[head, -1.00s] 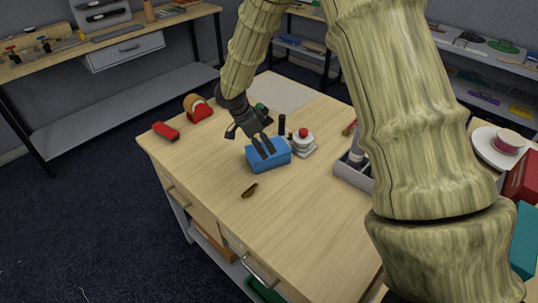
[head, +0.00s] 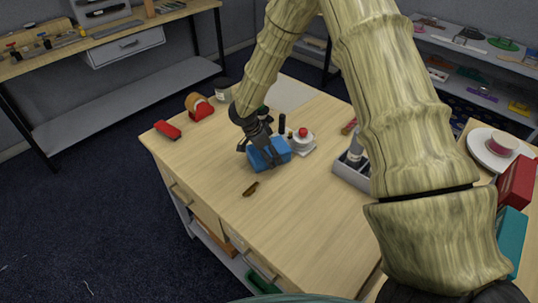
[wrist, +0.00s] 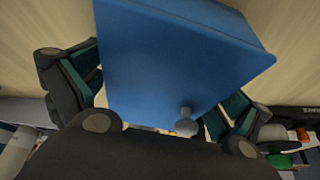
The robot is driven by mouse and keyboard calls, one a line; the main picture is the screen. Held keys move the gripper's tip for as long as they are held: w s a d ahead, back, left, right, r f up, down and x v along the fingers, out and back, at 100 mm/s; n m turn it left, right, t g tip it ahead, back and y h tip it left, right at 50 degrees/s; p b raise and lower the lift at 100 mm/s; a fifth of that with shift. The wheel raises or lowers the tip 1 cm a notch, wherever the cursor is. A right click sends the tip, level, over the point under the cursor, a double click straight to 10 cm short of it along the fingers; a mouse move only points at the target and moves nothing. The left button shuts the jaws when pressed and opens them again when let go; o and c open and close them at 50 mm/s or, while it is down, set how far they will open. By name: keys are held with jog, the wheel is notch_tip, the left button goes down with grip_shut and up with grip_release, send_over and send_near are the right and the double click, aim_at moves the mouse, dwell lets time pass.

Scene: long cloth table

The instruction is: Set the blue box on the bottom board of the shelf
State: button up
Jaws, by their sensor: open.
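The blue box (head: 283,148) sits on the wooden table in the head view. My gripper (head: 266,157) is lowered over it with its fingers at the box. In the wrist view the blue box (wrist: 180,50) fills the middle, between the two dark fingers of my gripper (wrist: 165,100). The fingers are open, one on each side of the box; whether they touch it I cannot tell. A small grey knob shows at the box's lower edge in the wrist view. The shelf named in the task cannot be told for sure; a shelving unit (head: 470,70) with small items stands at the back right.
A white block with a red button (head: 303,137) and a black cylinder (head: 282,123) stand close behind the box. A grey tray (head: 350,176) is to the right. A red stapler-like item (head: 167,129) and tape dispenser (head: 200,107) are left. The front of the table is mostly clear.

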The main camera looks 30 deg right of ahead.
jog(key=shift+f, duration=0.1)
jog(key=c, duration=1.1)
jog(key=shift+r+b, duration=1.15)
jog(key=shift+r, duration=0.65)
jog(key=s+a+b, duration=0.1)
jog(key=s+a, duration=0.1)
jog(key=s, duration=0.2)
jog(key=s+a+b, duration=0.2)
jog(key=s+a, duration=0.1)
jog(key=s, duration=0.1)
jog(key=s+a+r+b, duration=0.1)
jog(key=s+a+b, duration=0.1)
jog(key=s, duration=0.2)
jog(key=shift+a+r, duration=0.1)
jog(key=shift+a, duration=0.25)
jog(key=shift+s+a+r, duration=0.2)
jog(key=shift+s+a, duration=0.3)
jog(key=shift+s, duration=0.2)
